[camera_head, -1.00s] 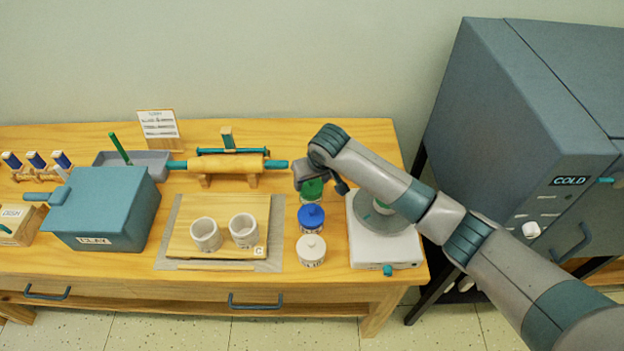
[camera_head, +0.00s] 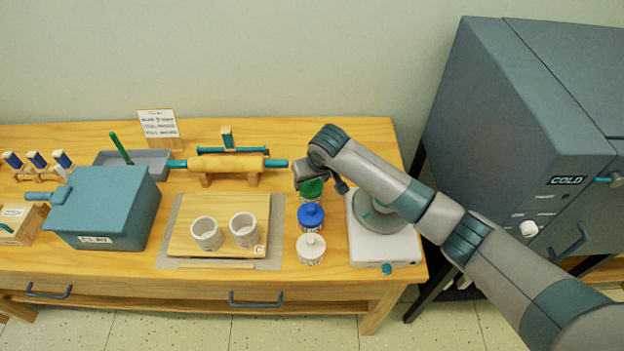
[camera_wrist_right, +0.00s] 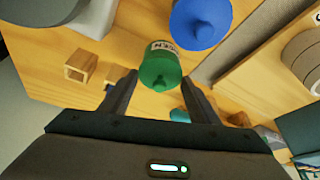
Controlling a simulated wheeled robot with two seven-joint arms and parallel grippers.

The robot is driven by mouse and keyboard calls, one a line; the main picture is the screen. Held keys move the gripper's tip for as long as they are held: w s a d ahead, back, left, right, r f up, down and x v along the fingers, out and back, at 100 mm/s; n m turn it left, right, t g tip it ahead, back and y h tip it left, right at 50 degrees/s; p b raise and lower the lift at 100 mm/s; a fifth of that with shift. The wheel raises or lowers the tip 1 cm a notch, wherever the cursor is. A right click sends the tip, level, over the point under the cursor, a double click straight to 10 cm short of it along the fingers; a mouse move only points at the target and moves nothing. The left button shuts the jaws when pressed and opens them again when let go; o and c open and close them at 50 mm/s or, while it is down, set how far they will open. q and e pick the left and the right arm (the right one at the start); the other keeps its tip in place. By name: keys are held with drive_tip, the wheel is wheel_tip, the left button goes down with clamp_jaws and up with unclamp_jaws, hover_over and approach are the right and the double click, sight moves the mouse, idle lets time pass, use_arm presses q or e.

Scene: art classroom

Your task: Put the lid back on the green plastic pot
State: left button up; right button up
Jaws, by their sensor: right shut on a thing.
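The green lid (camera_wrist_right: 160,74) with its small knob shows between the fingertips of my right gripper (camera_wrist_right: 158,78) in the wrist view. The white label of the green pot (camera_wrist_right: 163,46) shows right at the lid's edge, so the lid is at the pot's top; I cannot tell whether it is fully seated. In the head view my right gripper (camera_head: 322,181) is over the green lid (camera_head: 311,188) and partly hides it; the pot's body is mostly hidden. My right gripper is shut on the lid. My left gripper is out of view.
A blue-lidded pot (camera_head: 311,215) and a white-lidded pot (camera_head: 311,248) stand in a row in front. A white scale (camera_head: 384,246) is close on the right under my arm. A board (camera_head: 183,237) with two cups lies left. A rolling pin (camera_head: 230,165) rests behind.

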drive_tip(key=shift+p, duration=0.4)
drive_tip(key=shift+f+p, duration=0.15)
drive_tip(key=shift+p, duration=0.65)
idle(1.9)
idle(0.3)
drive_tip(key=o, duration=1.6)
drive_tip(key=shift+c, duration=0.2)
drive_tip(key=shift+r+p, duration=3.5)
drive_tip(key=shift+p, duration=0.3)
